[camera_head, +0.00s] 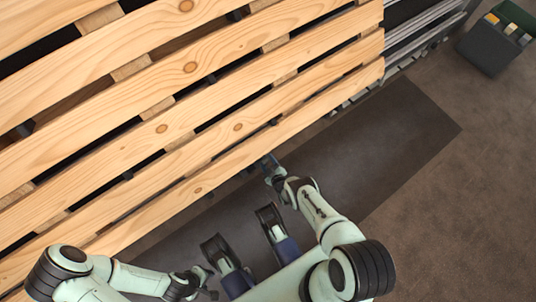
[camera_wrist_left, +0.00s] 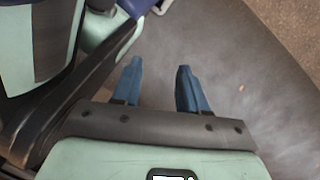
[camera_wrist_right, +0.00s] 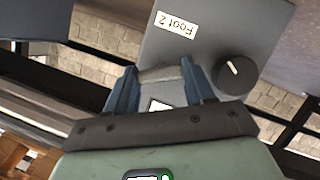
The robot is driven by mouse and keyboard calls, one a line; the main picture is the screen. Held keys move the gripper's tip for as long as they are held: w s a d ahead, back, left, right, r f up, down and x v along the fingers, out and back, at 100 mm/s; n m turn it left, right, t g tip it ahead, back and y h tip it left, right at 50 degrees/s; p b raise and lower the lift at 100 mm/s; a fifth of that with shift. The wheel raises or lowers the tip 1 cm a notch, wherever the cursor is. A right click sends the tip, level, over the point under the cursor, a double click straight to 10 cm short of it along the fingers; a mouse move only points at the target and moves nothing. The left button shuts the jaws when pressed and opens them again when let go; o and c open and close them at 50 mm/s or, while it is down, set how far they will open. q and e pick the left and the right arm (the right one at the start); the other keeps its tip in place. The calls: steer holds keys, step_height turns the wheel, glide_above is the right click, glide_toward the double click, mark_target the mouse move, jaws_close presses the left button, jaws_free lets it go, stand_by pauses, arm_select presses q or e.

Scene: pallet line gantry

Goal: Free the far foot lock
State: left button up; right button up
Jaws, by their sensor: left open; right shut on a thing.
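In the right wrist view a grey panel (camera_wrist_right: 205,50) carries a white label (camera_wrist_right: 176,25) reading "Foot 2" and a round black knob (camera_wrist_right: 235,75) with a white mark. My right gripper (camera_wrist_right: 160,75) is shut on a pale short bar (camera_wrist_right: 158,74) in front of the panel, left of the knob. In the head view my right gripper (camera_head: 272,165) is at the pallet's near edge, and the panel cannot be made out there. My left gripper (camera_wrist_left: 156,75) is open and empty above the dark floor. It shows low in the head view (camera_head: 205,283).
A large slatted wooden pallet (camera_head: 130,105) fills the upper left of the head view. Grey metal rails (camera_head: 425,35) run beyond its right end. A dark mat (camera_head: 400,130) lies on the floor. A dark bin (camera_head: 490,45) with several items stands top right. Floor at the right is clear.

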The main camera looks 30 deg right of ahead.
steer(key=m+y, duration=0.2)
steer(key=shift+d+m+b, duration=0.2)
steer(key=shift+m+b, duration=0.1)
arm_select(q)
steer(key=shift+s+a+f+g, duration=0.1)
steer(key=shift+s+f+g, duration=0.2)
steer(key=shift+s, duration=0.45)
arm_select(e)
steer(key=shift+m+y, duration=0.4)
steer(key=shift+m, duration=0.2)
steer(key=shift+w, duration=0.1)
steer(key=o, duration=1)
steer(key=shift+o, duration=0.2)
arm_select(q)
steer(key=w+d+r+t+p, duration=0.1)
steer(key=w+r+t+p, duration=0.3)
steer(key=w, duration=0.8)
step_height(320, 180, up, 5)
steer(key=shift+w+d+f+m+p, duration=0.15)
steer(key=shift+d+m+p, duration=0.2)
steer(key=shift+p, duration=0.75)
arm_select(e)
steer(key=v, duration=1.3)
steer(key=shift+r, duration=0.3)
